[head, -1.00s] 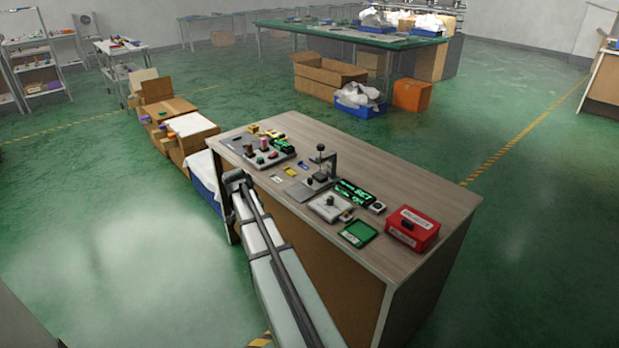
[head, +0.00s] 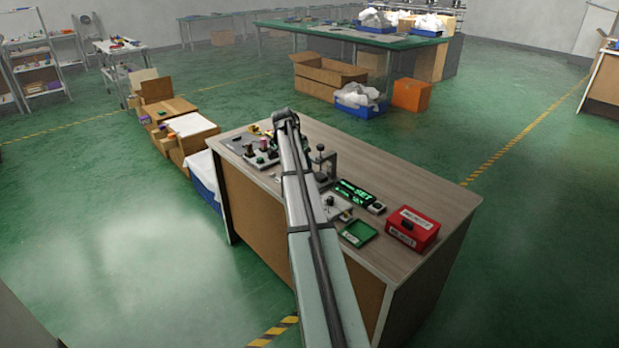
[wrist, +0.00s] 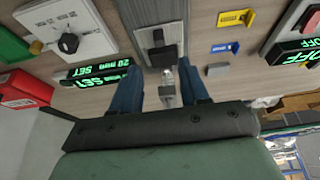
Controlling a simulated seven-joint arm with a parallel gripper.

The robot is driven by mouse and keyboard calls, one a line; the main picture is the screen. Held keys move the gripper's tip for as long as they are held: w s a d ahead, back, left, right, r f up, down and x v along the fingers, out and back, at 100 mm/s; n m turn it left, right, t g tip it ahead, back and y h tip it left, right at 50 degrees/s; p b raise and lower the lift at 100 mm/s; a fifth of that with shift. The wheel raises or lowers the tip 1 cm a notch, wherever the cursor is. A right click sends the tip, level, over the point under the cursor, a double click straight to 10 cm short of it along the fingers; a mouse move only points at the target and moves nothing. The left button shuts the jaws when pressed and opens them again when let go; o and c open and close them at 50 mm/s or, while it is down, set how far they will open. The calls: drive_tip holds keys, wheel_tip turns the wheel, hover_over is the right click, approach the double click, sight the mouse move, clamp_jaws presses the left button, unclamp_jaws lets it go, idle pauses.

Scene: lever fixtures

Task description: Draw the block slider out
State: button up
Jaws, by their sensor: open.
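The block slider (wrist: 157,35) looks like a grey metal track with a black block (wrist: 160,50) on it, at the top middle of the wrist view. In the head view a grey upright fixture (head: 325,165) stands just right of my arm's end; I cannot tell if it is the same thing. My gripper (wrist: 165,78) is open, its two blue fingers spread below the black block in the wrist view. A small pale metal piece (wrist: 168,88) shows between the fingers; contact cannot be told. In the head view my arm hides the gripper's fingers.
A lit SET display (head: 355,192), green tray (head: 358,233) and red box (head: 412,228) lie on the table to the right. A white dial plate (wrist: 65,30) is left of the slider in the wrist view; yellow (wrist: 235,18) and blue (wrist: 225,47) tabs are right.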

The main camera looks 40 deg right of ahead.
drive_tip(key=x, duration=0.9)
clamp_jaws()
idle(0.4)
drive_tip(key=shift+a, duration=0.1)
